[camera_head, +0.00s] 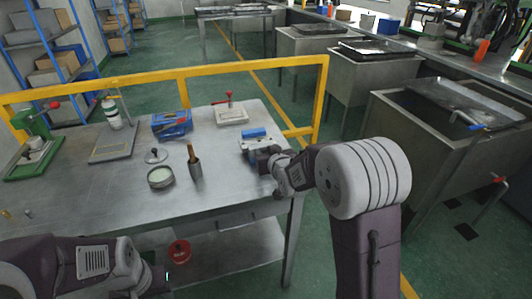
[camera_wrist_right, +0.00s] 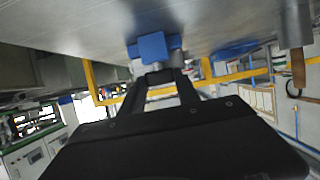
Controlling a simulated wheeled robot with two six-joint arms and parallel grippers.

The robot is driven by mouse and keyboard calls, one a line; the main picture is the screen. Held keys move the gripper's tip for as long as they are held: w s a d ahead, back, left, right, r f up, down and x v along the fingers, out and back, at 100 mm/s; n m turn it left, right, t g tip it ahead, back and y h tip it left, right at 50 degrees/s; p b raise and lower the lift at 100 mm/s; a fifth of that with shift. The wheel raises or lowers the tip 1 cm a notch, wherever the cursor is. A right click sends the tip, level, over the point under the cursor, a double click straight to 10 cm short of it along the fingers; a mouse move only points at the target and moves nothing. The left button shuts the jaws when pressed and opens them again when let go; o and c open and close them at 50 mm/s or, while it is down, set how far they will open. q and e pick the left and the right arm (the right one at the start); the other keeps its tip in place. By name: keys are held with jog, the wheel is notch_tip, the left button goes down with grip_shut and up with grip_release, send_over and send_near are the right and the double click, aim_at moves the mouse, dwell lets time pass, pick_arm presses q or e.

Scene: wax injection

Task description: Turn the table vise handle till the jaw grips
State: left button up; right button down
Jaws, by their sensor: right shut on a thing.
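The table vise (camera_head: 256,136), with a blue body, stands at the right end of the metal table. Its blue part also shows in the right wrist view (camera_wrist_right: 152,47). My right gripper (camera_head: 265,160) is at the near side of the vise, shut on its handle. In the right wrist view the right fingers (camera_wrist_right: 160,78) meet just at the blue part. The handle is mostly hidden by the fingers, and the jaw gap cannot be made out. My left gripper (camera_head: 160,281) is low in front of the table, apart from the vise; its fingers are unclear.
A yellow rail (camera_head: 150,82) runs behind. A red bucket (camera_head: 180,252) sits below.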

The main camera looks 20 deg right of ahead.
jog(key=shift+a, duration=0.1)
jog(key=shift+m+h, duration=0.4)
jog(key=shift+a+r+m+h+p, duration=0.1)
jog(key=shift+a+m+h+p, duration=0.05)
jog(key=shift+m+h+p, duration=0.2)
jog(key=m+h+p, duration=0.1)
jog(key=p, duration=0.1)
jog(key=m+h+p, duration=0.1)
jog(key=p, duration=0.2)
jog(key=m+g+h+p, duration=0.1)
jog(key=h+p, duration=0.1)
jog(key=p, duration=0.1)
jog(key=shift+w+a+r+m, duration=0.1)
jog(key=shift+a+r+m, duration=0.1)
jog(key=shift+a+m, duration=0.1)
jog(key=shift+f+m+g+h+p, duration=0.25)
jog(key=shift+m+g+h+p, duration=0.25)
jog(key=shift+h+p, duration=0.35)
jog(key=c, duration=0.9)
grip_release()
